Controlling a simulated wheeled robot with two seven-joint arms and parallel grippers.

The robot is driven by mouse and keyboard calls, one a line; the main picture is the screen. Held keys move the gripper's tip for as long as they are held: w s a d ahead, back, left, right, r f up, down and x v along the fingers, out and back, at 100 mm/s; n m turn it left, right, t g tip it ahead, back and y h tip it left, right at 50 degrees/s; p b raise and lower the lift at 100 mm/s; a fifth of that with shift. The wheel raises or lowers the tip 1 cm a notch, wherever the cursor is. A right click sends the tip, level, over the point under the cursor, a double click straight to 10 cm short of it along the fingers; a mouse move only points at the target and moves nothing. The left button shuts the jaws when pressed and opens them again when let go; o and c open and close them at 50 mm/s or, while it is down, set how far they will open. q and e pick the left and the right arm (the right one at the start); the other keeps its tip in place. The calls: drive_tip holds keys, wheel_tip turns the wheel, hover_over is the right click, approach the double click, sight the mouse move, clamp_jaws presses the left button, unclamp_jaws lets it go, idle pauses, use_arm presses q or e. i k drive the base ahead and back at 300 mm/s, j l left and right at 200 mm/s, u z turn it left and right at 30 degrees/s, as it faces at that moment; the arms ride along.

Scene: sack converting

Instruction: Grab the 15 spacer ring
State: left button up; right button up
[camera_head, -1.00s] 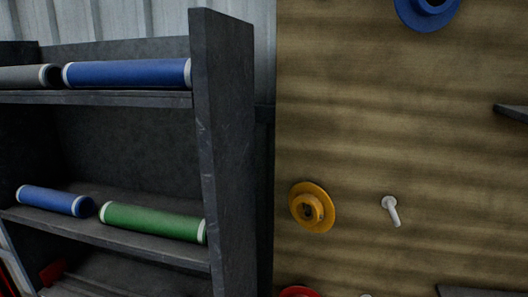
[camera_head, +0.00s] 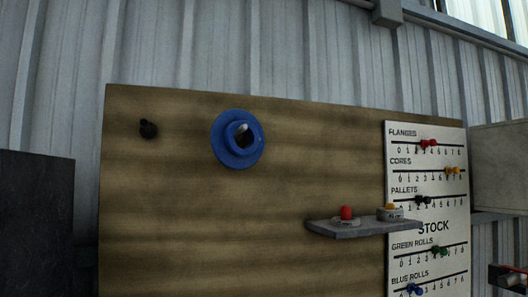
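A blue ring-shaped piece (camera_head: 224,139) with a raised hub hangs on a peg on the upper part of the wooden board (camera_head: 200,220). I cannot read any number on it, so I cannot tell whether it is the 15 spacer ring. A dark peg or knob (camera_head: 148,129) to its left carries nothing. Neither of my grippers is in view.
A small grey shelf (camera_head: 350,230) juts from the board, with a red-topped item (camera_head: 347,213) and a yellow-topped item (camera_head: 390,211) on it. A white stock chart (camera_head: 430,180) with sliding coloured markers is at right. A dark panel (camera_head: 35,225) stands at left.

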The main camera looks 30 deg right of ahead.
sight(355, 222)
drive_tip(key=l+z, duration=0.15)
drive_tip(key=z, duration=1.3)
drive_tip(key=u, duration=0.6)
drive_tip(key=i+l+u, duration=0.15)
drive_tip(key=l+u, duration=0.15)
drive_tip(key=u, duration=0.15)
drive_tip(key=l+u, duration=0.3)
drive_tip(key=u, duration=0.2)
drive_tip(key=l+u, duration=0.75)
drive_tip(key=u, duration=0.2)
